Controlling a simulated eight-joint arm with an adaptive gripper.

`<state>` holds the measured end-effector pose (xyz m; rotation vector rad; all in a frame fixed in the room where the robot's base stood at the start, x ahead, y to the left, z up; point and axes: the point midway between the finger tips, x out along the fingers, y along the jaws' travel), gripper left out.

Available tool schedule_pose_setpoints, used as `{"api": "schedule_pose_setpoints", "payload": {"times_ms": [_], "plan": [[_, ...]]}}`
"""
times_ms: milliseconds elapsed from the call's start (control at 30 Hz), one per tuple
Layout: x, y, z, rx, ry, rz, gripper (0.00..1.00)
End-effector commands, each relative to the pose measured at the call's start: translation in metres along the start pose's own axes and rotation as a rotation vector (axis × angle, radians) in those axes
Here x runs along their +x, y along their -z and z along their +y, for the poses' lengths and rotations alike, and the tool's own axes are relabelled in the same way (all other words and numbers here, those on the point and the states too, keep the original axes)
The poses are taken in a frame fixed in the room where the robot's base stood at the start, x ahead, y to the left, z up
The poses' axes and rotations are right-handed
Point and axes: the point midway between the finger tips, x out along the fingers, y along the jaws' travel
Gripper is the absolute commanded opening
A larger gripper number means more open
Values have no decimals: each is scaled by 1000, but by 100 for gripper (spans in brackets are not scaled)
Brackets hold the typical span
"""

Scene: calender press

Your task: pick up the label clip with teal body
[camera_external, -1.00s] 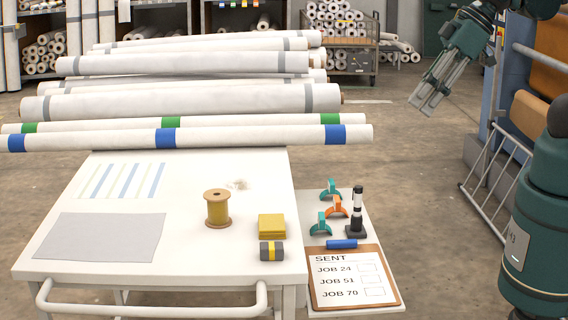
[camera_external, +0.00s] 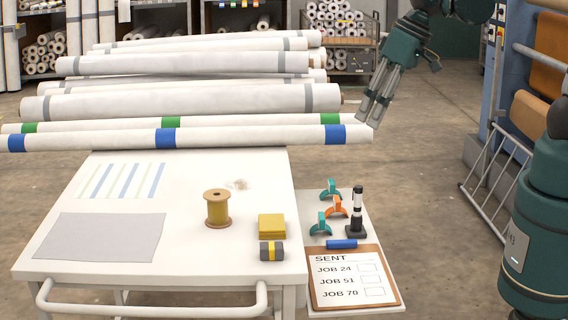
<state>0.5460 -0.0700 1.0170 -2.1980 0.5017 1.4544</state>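Two clips with teal bodies stand on the small side shelf to the right of the table. One teal clip (camera_external: 330,188) is at the back, and the other teal clip (camera_external: 320,224) is nearer the front. A clip with an orange body (camera_external: 337,207) stands between them. My gripper (camera_external: 368,113) hangs in the air above and behind the shelf, fingers pointing down and slightly left, near the right end of the blue-banded roll. It is apart from the clips. Its fingers look slightly spread, with nothing seen between them.
A black and white upright tool (camera_external: 356,212) stands right of the clips. A blue cylinder (camera_external: 342,244) and a clipboard (camera_external: 350,277) lie in front. The white table (camera_external: 190,250) holds a thread spool (camera_external: 217,209), yellow pads (camera_external: 271,226) and long rolls (camera_external: 250,133) at the back.

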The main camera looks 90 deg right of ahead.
Motion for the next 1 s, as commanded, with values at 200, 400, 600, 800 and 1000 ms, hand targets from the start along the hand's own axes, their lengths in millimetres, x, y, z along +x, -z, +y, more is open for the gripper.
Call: {"api": "schedule_pose_setpoints", "payload": {"times_ms": [200, 400, 600, 800, 1000], "plan": [[28, 19, 7, 114, -30, -33, 28], [56, 33, 15, 219, -60, -64, 28], [85, 45, 25, 324, -91, -92, 28], [116, 56, 37, 431, -124, -118, 28], [148, 65, 51, 536, -159, -143, 28]]}}
